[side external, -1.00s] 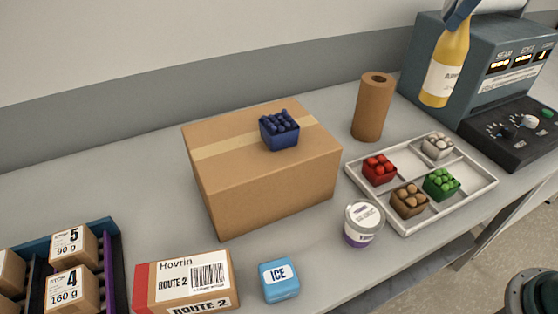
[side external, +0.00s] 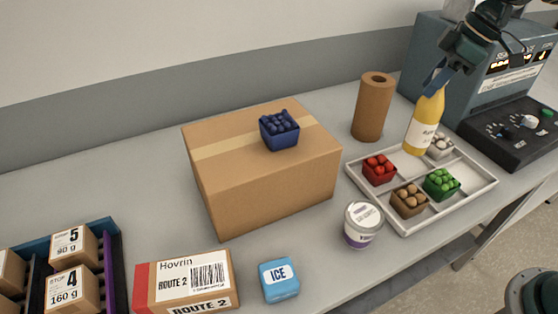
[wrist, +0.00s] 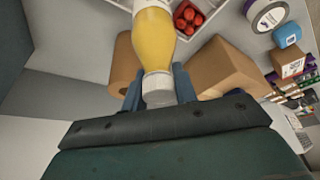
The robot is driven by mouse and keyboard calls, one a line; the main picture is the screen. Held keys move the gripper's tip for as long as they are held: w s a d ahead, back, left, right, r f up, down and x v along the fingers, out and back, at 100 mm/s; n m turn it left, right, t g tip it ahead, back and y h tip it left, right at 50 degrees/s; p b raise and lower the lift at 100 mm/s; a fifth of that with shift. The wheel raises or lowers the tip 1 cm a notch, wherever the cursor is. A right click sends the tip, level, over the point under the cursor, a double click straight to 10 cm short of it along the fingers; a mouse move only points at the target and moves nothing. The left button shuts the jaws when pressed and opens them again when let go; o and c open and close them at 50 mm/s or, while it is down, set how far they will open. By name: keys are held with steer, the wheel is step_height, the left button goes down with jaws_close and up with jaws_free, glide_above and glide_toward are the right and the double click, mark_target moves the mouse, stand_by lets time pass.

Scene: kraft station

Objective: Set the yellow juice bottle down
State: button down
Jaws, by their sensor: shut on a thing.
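The yellow juice bottle (side external: 424,124) is upright with a slight tilt at the back corner of the white tray (side external: 408,232). My gripper (side external: 437,78) is shut on its top from above. In the wrist view the bottle (wrist: 155,40) hangs between my blue fingers (wrist: 158,90), which are around its white cap (wrist: 158,88). In the side view the bottle's base is close to the tray's back edge. I cannot tell whether it touches the tray or the table.
The tray holds red (side external: 379,169), brown (side external: 409,200), green (side external: 441,184) and white (side external: 440,146) punnets. A brown paper roll (side external: 372,108) stands left of the bottle. A sealing machine (side external: 480,75) is behind right. A large carton (side external: 265,185) and a tub (side external: 362,225) are further left.

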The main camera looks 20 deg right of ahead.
mark_target(427, 101)
steer(key=shift+f, duration=2.5)
steer(key=c, duration=1.1)
jaws_free()
steer(key=v, duration=1.2)
